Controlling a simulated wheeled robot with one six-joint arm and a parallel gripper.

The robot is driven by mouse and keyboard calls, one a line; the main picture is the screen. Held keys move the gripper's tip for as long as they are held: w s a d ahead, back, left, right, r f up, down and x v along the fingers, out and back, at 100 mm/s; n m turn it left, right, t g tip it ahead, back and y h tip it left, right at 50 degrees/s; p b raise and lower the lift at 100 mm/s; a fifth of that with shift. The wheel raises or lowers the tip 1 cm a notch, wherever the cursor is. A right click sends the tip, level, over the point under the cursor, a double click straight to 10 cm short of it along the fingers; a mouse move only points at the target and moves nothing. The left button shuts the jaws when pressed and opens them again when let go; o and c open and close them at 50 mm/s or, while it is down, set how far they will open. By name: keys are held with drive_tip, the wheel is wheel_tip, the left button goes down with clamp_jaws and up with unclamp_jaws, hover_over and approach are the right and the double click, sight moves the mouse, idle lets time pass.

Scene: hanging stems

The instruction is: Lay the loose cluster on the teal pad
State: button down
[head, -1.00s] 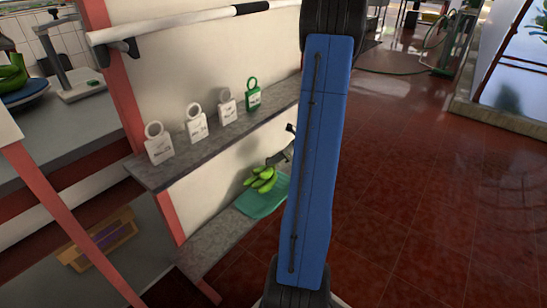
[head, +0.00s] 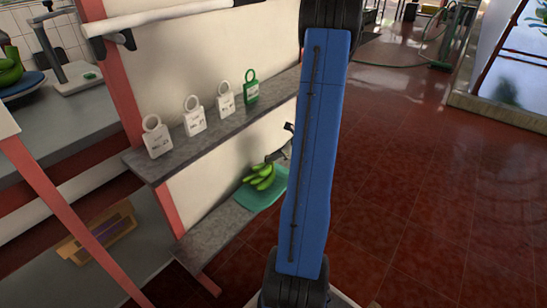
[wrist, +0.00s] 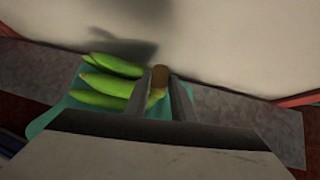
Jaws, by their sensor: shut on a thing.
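The loose cluster is a bunch of green bananas (head: 260,177) with a brown crown (wrist: 160,75). My gripper (wrist: 159,82) is shut on the crown, with one finger on each side. In the head view my gripper (head: 284,152) is partly hidden behind my blue arm link. The bananas are over the teal pad (head: 258,200), which lies on the lower grey shelf. The pad also shows around the bananas in the wrist view (wrist: 50,117). I cannot tell whether the bananas touch the pad.
The upper shelf (head: 215,122) runs above the pad and carries several ring-topped tags, one of them green (head: 251,88). A cream wall (wrist: 230,40) stands close behind the cluster. A red post (head: 113,75) is at left. Red tiled floor (head: 430,170) is open at right.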

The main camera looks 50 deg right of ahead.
drive_tip(key=shift+f, duration=0.45)
drive_tip(key=c, duration=1.4)
unclamp_jaws()
drive_tip(key=shift+c, duration=0.2)
drive_tip(key=v, duration=1.7)
drive_tip(key=shift+s, duration=0.2)
drive_tip(key=shift+r, duration=0.1)
